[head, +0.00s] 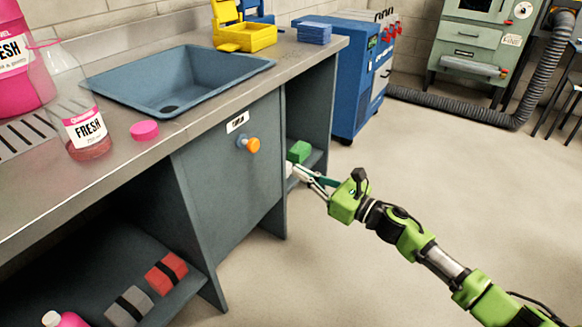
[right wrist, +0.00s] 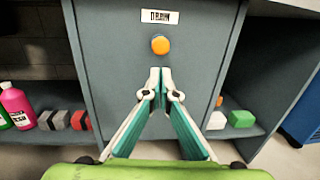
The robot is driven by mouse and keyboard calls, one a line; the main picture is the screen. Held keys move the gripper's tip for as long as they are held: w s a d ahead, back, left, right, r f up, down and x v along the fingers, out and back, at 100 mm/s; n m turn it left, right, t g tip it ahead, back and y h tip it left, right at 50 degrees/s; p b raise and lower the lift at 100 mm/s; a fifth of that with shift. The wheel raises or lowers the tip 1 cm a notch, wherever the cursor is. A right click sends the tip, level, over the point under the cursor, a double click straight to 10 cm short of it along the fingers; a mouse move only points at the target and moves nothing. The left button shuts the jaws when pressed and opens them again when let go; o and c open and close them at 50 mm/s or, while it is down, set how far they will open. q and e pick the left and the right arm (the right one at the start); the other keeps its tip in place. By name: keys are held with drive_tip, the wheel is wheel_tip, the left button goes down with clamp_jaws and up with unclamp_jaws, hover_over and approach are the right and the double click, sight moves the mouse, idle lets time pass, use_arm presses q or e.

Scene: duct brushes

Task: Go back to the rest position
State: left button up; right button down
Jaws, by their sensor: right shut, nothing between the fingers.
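My right gripper (head: 300,174) is shut and empty, in front of the sink cabinet. In the right wrist view its fingertips (right wrist: 160,76) meet just below the orange knob (right wrist: 160,45) in the picture; whether they touch the door cannot be told. The knob (head: 252,145) sits on a grey cabinet door (head: 222,185) with a white label (head: 237,122) above it. The door looks closed. My left gripper is not in view.
Right of the door, an open shelf holds a green block (head: 299,152) and a white block (right wrist: 217,120). On the left, a low shelf holds a red block (head: 166,272), a grey block (head: 129,306) and bottles. A blue cabinet (head: 357,80) stands behind; the floor (head: 370,270) is clear.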

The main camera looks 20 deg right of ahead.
drive_tip(key=shift+s+d, duration=0.15)
drive_tip(key=shift+s, duration=0.05)
idle(0.4)
